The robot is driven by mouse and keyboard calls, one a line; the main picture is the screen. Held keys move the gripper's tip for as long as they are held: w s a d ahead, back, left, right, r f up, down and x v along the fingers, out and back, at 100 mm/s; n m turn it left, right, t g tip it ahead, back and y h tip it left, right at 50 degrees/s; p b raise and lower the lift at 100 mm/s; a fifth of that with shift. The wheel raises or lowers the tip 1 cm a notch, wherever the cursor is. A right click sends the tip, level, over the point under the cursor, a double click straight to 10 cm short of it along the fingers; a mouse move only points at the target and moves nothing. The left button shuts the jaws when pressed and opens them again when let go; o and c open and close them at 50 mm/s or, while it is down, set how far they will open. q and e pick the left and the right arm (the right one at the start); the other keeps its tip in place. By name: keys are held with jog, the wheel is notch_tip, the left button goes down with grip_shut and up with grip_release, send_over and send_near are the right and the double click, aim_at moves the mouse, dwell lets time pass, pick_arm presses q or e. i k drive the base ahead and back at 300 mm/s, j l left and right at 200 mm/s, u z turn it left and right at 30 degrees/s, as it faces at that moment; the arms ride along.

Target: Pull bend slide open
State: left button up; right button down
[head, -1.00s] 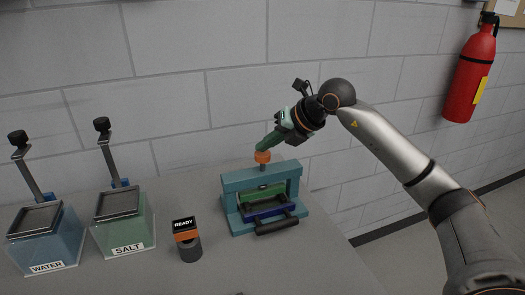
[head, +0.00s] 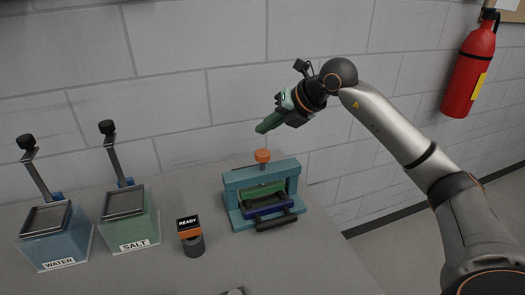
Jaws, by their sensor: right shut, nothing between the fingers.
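A teal press-like frame (head: 232,184) stands on the table in the head view, with an orange knob (head: 263,155) on top. Inside it is a green block (head: 262,190) over a dark blue slide (head: 260,206). A black handle (head: 276,221) sticks out at its front. My right gripper (head: 263,128), with green fingers, is shut and empty above the orange knob, apart from it. My left gripper is not in view.
A blue WATER box (head: 55,246) and a green SALT box (head: 131,229), each with a lever, stand at the left. A dark post with a READY sign (head: 189,224) stands left of the frame. A fire extinguisher (head: 470,72) hangs on the wall. The table front is mostly clear.

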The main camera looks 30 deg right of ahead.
aim_at(256, 208)
jog(key=k+l, duration=0.3)
jog(key=k, duration=0.15)
jog(key=k+l, duration=0.25)
jog(key=k, duration=0.2)
